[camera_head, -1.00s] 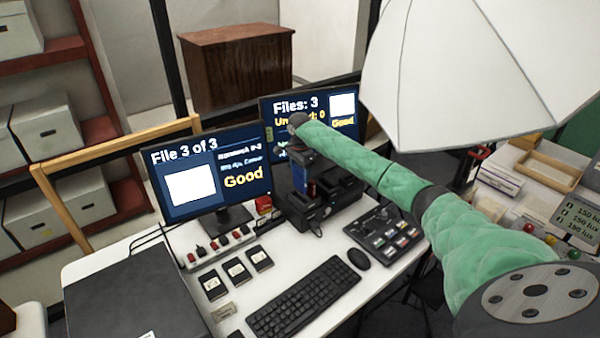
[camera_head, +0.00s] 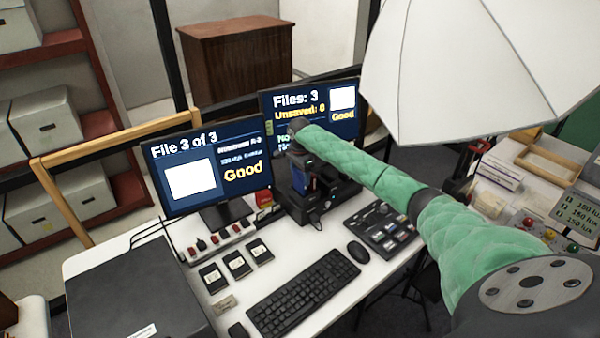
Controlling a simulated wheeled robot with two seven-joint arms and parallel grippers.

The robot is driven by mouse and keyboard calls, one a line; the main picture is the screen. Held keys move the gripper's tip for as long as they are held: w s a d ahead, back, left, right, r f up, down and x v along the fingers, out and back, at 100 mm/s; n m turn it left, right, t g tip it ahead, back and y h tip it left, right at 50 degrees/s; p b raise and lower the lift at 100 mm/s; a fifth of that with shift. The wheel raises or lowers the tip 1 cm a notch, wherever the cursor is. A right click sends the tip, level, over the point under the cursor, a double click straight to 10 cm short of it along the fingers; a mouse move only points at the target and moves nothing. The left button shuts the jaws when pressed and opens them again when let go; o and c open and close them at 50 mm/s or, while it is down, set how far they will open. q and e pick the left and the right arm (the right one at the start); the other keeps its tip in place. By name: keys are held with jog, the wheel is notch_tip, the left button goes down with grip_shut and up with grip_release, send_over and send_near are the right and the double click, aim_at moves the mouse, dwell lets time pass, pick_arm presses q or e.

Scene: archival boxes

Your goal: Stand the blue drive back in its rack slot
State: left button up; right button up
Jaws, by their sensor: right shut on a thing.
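The blue drive (camera_head: 299,182) is a small upright blue block at the black rack (camera_head: 318,203), which stands on the white desk in front of the right monitor. My right arm reaches in from the right, and my right gripper (camera_head: 301,166) points down, shut on the drive's upper part. The drive's lower end is at the rack; whether it sits inside a slot is too small to tell. The gripper and arm hide part of the rack. My left gripper is not in view.
A keyboard (camera_head: 303,292), a mouse (camera_head: 358,251) and a control panel (camera_head: 381,231) lie in front. A power strip (camera_head: 221,237) and several black cards (camera_head: 238,264) lie to the left. A white umbrella (camera_head: 455,70) hangs at upper right.

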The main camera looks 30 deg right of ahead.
jog(key=shift+f, duration=1)
jog(key=o, duration=0.8)
jog(key=shift+c, duration=0.2)
jog(key=o, duration=0.4)
jog(key=shift+c, duration=0.2)
jog(key=shift+o, duration=0.2)
jog(key=shift+r+b, duration=0.3)
jog(key=shift+b, duration=0.2)
notch_tip(320, 180, up, 6)
jog(key=shift+f+b, duration=0.1)
jog(key=shift+b, duration=1.1)
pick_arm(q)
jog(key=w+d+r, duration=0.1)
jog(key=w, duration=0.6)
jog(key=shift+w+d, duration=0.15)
pick_arm(e)
jog(key=shift+r, duration=0.7)
